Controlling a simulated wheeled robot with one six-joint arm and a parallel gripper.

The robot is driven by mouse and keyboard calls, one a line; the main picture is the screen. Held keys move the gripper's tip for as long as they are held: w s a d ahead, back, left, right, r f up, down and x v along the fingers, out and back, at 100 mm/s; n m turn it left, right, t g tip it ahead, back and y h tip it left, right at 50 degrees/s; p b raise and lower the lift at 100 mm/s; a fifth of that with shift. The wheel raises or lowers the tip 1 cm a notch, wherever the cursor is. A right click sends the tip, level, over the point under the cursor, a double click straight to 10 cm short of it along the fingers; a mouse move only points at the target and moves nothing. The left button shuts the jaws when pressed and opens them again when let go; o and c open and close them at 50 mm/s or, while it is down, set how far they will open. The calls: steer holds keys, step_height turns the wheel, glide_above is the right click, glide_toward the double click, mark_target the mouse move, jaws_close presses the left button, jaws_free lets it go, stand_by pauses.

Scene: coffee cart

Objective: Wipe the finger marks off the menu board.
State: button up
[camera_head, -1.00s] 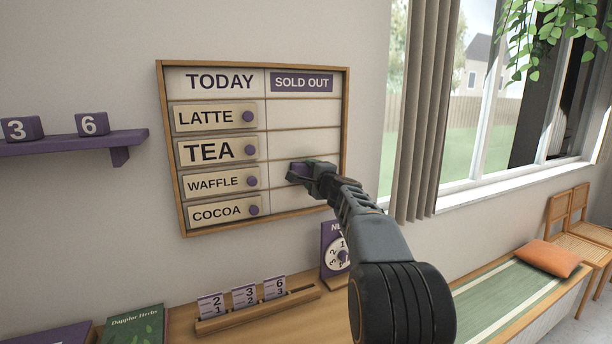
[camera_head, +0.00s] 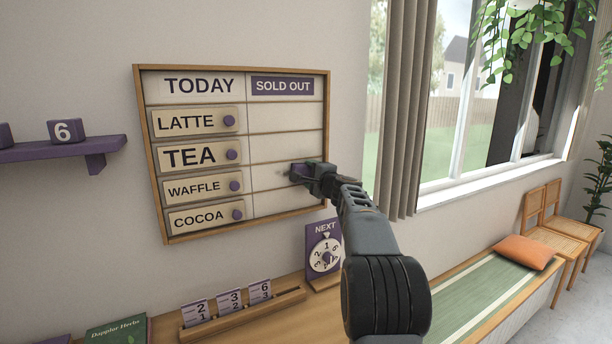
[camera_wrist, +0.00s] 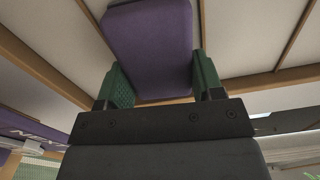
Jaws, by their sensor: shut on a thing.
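The menu board (camera_head: 287,117) hangs on the wall in a wooden frame, with TODAY and SOLD OUT headings. Name plates LATTE, TEA (camera_head: 189,157), WAFFLE and COCOA fill its left column; the right column is bare. My gripper (camera_head: 308,173) is at the lower right of that column, near the right frame edge. It is shut on a purple block (camera_wrist: 148,45), gripped between green finger pads in the wrist view. The block faces the board; I cannot tell if it touches. A faint grey mark (camera_head: 281,173) shows just left of the block.
Below is a counter with a number-card rack (camera_head: 243,315), a NEXT dial sign (camera_head: 323,255) and a green book (camera_head: 117,331). A purple shelf (camera_head: 60,150) with number blocks is at left. A curtain (camera_head: 398,110), window and cushioned bench are at right.

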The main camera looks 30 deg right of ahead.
mark_target(278, 176)
steer(key=shift+d, duration=0.8)
steer(key=shift+a+b, duration=1.85)
steer(key=shift+a, duration=1.15)
steer(key=shift+a+b, duration=0.85)
steer(key=shift+a, duration=1.85)
steer(key=shift+s+f+b, duration=0.1)
steer(key=shift+s+b, duration=1.25)
steer(key=shift+s, duration=1.55)
